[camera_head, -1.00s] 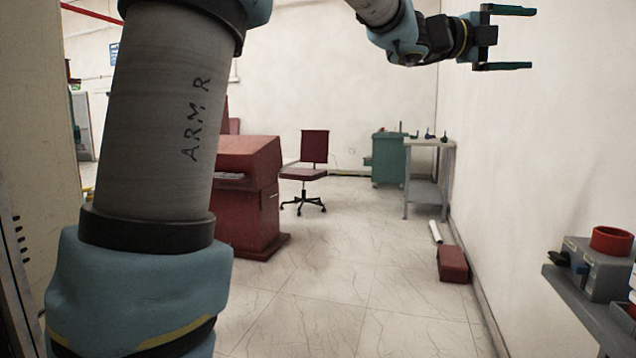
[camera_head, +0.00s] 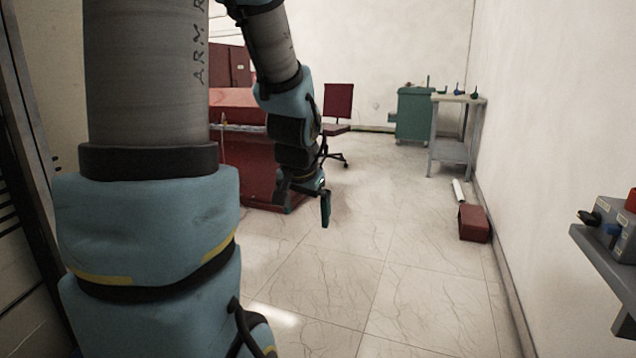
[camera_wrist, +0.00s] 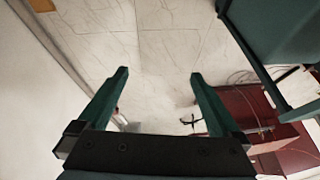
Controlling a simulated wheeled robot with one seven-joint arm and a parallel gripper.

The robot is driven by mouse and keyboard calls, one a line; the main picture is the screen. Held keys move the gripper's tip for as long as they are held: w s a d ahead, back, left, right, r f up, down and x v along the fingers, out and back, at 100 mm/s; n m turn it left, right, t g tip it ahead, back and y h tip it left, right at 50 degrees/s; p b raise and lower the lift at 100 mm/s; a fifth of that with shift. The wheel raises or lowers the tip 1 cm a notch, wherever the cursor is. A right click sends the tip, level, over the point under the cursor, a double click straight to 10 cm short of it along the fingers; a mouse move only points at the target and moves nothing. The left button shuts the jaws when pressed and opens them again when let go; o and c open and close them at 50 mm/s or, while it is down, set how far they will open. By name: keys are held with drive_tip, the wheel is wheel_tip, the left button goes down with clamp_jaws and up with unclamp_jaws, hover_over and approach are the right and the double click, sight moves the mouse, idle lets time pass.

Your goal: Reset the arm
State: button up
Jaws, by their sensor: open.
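My gripper (camera_head: 325,207) hangs from my arm in the middle of the head view, pointing down in front of the red desk. In that view its fingers are seen nearly edge-on. In the wrist view my gripper (camera_wrist: 158,85) has its two green fingers spread wide apart, with nothing between them but pale tiled floor. It is open and empty, and touches nothing that I can see.
The red desk (camera_head: 250,165) stands behind my arm, with a chair (camera_head: 338,103) beyond. A green cabinet (camera_head: 414,115) and a grey table (camera_head: 452,147) stand at the back. A red box (camera_head: 473,223) lies by the right wall, near a grey shelf (camera_head: 603,262). The middle floor is clear.

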drive_tip(key=s+a+f+n+g, duration=0.4)
drive_tip(key=s+f, duration=0.1)
drive_tip(key=s, duration=0.5)
wheel_tip(320, 180, up, 14)
drive_tip(key=p, duration=1.4)
drive_tip(key=shift+s, duration=0.35)
drive_tip(key=shift+f, duration=0.1)
